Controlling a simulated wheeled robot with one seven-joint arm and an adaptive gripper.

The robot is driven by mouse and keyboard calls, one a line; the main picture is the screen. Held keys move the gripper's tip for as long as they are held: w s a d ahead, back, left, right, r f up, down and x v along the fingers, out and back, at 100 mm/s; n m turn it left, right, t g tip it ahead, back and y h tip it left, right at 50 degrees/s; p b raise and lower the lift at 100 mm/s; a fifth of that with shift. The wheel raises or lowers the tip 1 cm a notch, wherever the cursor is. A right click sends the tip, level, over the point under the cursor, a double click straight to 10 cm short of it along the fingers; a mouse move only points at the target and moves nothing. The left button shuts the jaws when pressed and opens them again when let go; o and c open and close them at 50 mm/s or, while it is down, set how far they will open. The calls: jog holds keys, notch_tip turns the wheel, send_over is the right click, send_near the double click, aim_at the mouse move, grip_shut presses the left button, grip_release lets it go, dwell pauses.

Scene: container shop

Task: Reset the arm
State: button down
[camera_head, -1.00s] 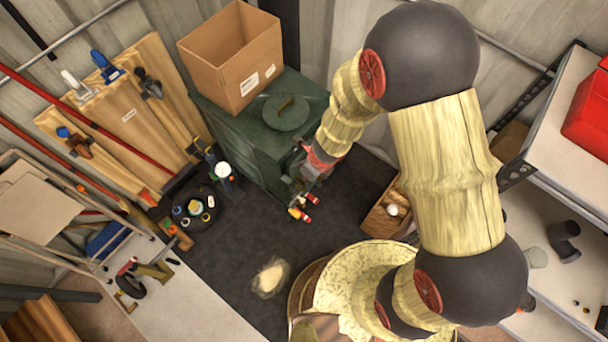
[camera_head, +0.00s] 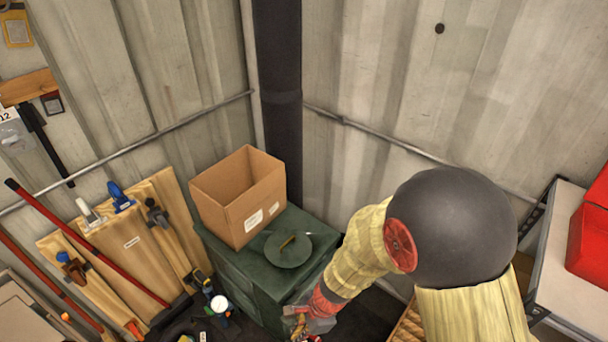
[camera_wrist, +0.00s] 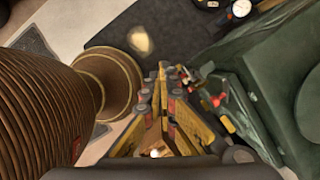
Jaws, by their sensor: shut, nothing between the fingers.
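My arm reaches from the lower right of the head view, with a dark round joint and pale yellow links. My gripper (camera_head: 306,334) hangs in front of the green cabinet (camera_head: 262,292), low in the picture and partly cut off by the bottom edge. In the wrist view my gripper (camera_wrist: 168,78) points over the floor with its yellow fingers closed together. Nothing shows held between them. The green cabinet also shows at the right of the wrist view (camera_wrist: 262,85), beside the fingers. I cannot tell the exact gap between them.
An open cardboard box (camera_head: 246,215) and a round dark lid (camera_head: 288,249) rest on the cabinet. Boards with tools (camera_head: 135,245) lean on the left wall. A shelf (camera_head: 560,255) with a red case (camera_head: 592,240) stands at right. Dark mat (camera_wrist: 120,45) lies below.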

jog(key=s+d+r+n+t+h, duration=0.1)
jog(key=d+r+n, duration=0.4)
jog(key=r, duration=0.6)
jog(key=s+d+r+n+t+h+b, duration=0.1)
jog(key=s+d+r+n+t, duration=0.1)
jog(key=d+r, duration=0.6)
jog(key=s+d+r+n+t+h+b, duration=0.1)
jog(key=d+r+n+t, duration=0.2)
jog(key=d+r+n, duration=0.4)
notch_tip(320, 180, up, 7)
jog(key=shift+s+r+n+h, duration=0.2)
jog(key=shift+s+n+h, duration=0.1)
jog(key=shift+s+h, duration=0.1)
